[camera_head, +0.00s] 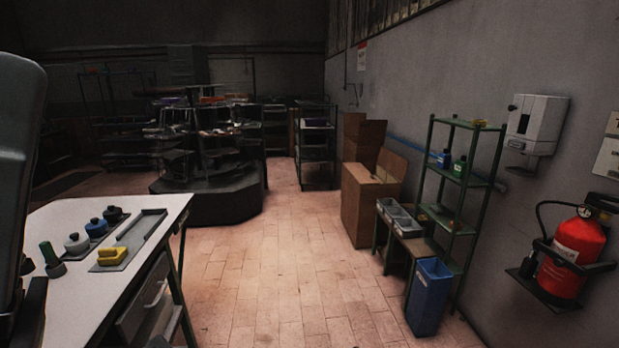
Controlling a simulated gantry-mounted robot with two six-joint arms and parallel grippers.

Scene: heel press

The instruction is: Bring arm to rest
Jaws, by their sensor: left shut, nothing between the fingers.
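My left gripper (28,308) is at the lower left edge of the head view, dark and partly cut off by the frame. It is shut with nothing held. It shows in front of the near left end of a white-topped table (88,292). A big grey rounded part of my left arm (18,150) rises above it along the left edge. My right gripper is not in view.
Tiled floor (265,270) lies open beyond. Right: a green shelf (455,190), blue bin (428,297), boxes (365,207) and fire extinguisher (575,252).

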